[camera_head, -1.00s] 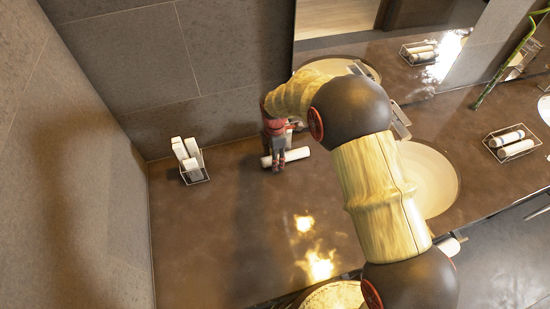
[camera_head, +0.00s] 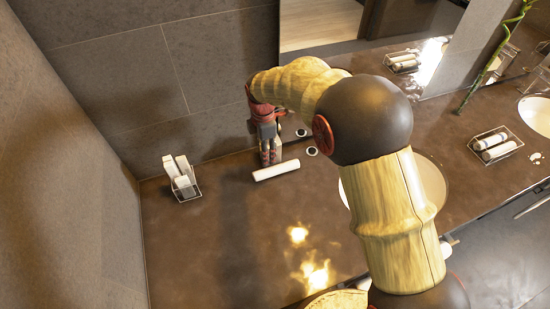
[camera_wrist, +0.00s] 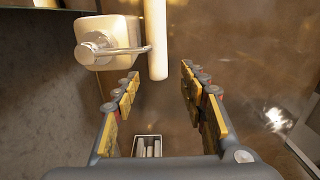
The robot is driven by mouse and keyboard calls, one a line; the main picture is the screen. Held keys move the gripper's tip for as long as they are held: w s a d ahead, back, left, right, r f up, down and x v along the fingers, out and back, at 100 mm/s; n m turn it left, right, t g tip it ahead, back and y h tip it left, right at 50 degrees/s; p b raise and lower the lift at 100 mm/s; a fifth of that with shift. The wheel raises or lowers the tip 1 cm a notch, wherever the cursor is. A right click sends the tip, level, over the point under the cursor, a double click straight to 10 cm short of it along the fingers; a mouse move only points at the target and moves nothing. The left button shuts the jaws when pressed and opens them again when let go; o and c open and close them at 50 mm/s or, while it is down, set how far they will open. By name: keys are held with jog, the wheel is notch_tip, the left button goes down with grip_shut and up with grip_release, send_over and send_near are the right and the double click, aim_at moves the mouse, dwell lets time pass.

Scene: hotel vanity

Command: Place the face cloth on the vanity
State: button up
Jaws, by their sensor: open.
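The face cloth appears to be the white roll (camera_head: 276,171) lying on the brown vanity top (camera_head: 215,230), near the back wall. It also shows in the wrist view as a long white roll (camera_wrist: 156,40), beyond the fingertips. My gripper (camera_head: 268,160) points down just behind the roll in the head view. In the wrist view my gripper (camera_wrist: 161,72) is open, with nothing between its fingers. The roll looks apart from the fingers.
A wire rack of white items (camera_head: 183,180) stands at the left; another (camera_head: 492,146) is at the right. A pale block with a chrome spout (camera_wrist: 108,40) stands beside the roll. A basin (camera_head: 432,190) is partly behind my arm. The front left vanity is clear.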

jog(key=s+d+r+m+t, duration=0.1)
jog(key=s+d+r+m, duration=0.35)
jog(key=d+r, duration=0.4)
jog(key=s+d+r+m+t, duration=0.1)
jog(key=s+d+r+m, duration=0.3)
jog(key=d+r+m, duration=0.45)
jog(key=s+d+r+m+t, duration=0.1)
jog(key=s+d+m, duration=0.4)
jog(key=s, duration=0.5)
jog(key=s+d+r+m+t, duration=0.2)
jog(key=s+d+r+m, duration=0.2)
jog(key=s, duration=0.5)
jog(key=shift+s+d+r+m+t, duration=0.35)
jog(key=shift+d+m, duration=0.25)
jog(key=shift+d, duration=0.35)
jog(key=shift+f, duration=0.1)
notch_tip(320, 180, down, 5)
jog(key=b, duration=0.5)
jog(key=shift+f, duration=0.15)
